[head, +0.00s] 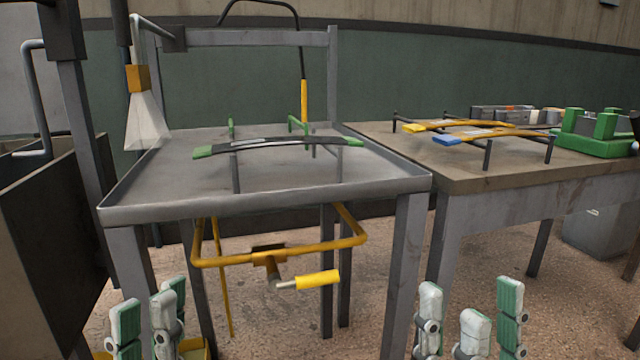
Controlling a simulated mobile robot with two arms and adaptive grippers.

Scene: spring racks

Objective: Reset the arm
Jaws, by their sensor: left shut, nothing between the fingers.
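My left gripper (148,305) is at the bottom left of the head view, with white and green finger pads pointing up. Its fingers are close together with nothing between them. My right gripper (470,308) is at the bottom right, its fingers spread apart and empty. Both are low in front of the grey metal table (265,197), apart from it and from the springs. The lower parts of both grippers are cut off by the frame edge.
A dark leaf spring with green ends (278,143) rests on supports on the metal table. A yellow bar frame (280,255) with a yellow handle hangs below. Springs with yellow (425,127) and blue ends (447,140) lie on a rack on the right table (470,180). A green fixture (590,140) stands there.

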